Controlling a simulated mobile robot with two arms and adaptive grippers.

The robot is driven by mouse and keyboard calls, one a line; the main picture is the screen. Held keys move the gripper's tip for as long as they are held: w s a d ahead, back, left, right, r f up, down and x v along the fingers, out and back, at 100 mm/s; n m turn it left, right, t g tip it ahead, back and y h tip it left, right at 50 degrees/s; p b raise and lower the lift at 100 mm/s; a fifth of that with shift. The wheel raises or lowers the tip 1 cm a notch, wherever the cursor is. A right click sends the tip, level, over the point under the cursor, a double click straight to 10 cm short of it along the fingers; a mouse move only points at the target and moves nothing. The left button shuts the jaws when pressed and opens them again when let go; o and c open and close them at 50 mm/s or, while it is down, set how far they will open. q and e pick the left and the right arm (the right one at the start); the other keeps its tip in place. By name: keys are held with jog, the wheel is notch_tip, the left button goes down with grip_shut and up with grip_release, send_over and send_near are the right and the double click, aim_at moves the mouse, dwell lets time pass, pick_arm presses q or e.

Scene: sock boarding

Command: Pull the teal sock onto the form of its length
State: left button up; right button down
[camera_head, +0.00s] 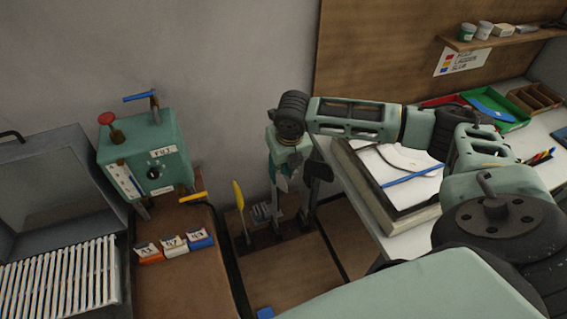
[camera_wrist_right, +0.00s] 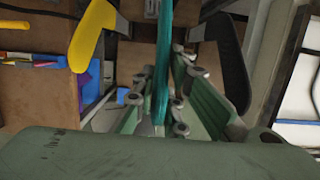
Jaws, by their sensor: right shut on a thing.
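My right gripper (camera_head: 281,180) points down over the brown bench at the centre of the head view. In the right wrist view its fingers (camera_wrist_right: 172,108) are shut on the teal sock (camera_wrist_right: 163,55), a narrow band running up between them. Only a little teal shows in the head view, mostly hidden by the gripper. A yellow foot-shaped form (camera_head: 239,208) stands left of the gripper and also shows in the wrist view (camera_wrist_right: 94,35). A dark curved form (camera_wrist_right: 232,75) is right of the fingers. Whether the sock touches any form is unclear. My left gripper is out of view.
A grey ribbed box (camera_head: 58,270) is far left. A white table (camera_head: 395,242) with trays stands right.

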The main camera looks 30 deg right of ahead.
aim_at(287, 166)
jog(key=shift+f+b, duration=1.75)
jog(key=shift+f, duration=2.8)
jog(key=c, duration=1.7)
grip_release()
jog(key=shift+r, duration=0.1)
jog(key=v, duration=1.2)
jog(key=shift+a, duration=0.1)
